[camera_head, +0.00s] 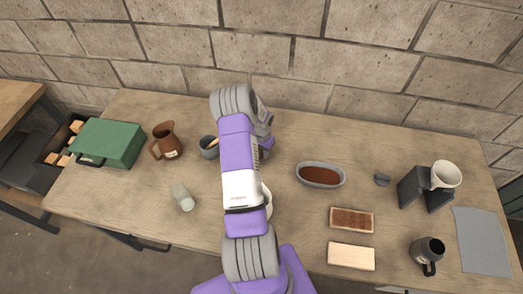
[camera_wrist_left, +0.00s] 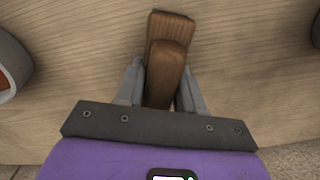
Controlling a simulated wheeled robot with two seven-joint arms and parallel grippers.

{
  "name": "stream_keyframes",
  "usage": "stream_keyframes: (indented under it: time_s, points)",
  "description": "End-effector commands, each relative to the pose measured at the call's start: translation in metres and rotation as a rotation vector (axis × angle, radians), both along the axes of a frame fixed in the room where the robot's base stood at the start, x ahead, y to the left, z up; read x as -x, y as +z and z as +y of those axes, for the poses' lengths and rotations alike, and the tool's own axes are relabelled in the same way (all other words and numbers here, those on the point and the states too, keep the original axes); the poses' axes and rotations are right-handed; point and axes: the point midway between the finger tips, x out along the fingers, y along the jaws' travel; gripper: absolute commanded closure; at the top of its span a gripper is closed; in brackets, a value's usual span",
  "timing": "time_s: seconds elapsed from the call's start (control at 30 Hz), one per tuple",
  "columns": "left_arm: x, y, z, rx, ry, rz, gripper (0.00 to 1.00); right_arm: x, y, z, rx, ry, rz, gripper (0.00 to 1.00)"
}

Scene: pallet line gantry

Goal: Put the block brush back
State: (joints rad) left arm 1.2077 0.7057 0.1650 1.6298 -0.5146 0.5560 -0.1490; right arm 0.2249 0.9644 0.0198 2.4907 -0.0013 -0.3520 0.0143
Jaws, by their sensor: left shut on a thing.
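The block brush (camera_wrist_left: 166,65) shows in the left wrist view as a brown wooden block with a rounded wooden handle. My left gripper (camera_wrist_left: 160,88) is shut on its handle, one finger on each side. I cannot tell whether the block touches the table below. In the head view my left gripper (camera_head: 267,146) is at the far middle of the table, largely covered by my own arm, and the brush is hidden there. My right gripper is not in view.
An oval dish (camera_head: 302,172) of red-brown liquid stands right of my arm. A grey cup (camera_head: 208,153), brown jug (camera_head: 168,143) and glass (camera_head: 182,197) stand left. A brown panel (camera_head: 352,220), pale block (camera_head: 351,257), dark mug (camera_head: 428,250) and grey mat (camera_head: 482,240) lie to the right.

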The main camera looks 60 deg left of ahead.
Motion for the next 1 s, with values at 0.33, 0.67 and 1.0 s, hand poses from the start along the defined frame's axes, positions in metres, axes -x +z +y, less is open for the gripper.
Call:
stream_keyframes:
  time_s: [0.33,0.67,1.0]
  points:
    - [0.000,-0.003,0.001,-0.001,-0.001,0.000,0.59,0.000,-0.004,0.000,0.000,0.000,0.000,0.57]
    - [0.000,-0.002,0.001,-0.001,0.000,0.000,0.37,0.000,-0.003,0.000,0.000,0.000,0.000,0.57]
    - [0.000,0.025,0.002,-0.007,0.000,-0.002,0.37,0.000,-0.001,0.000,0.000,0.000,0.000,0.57]
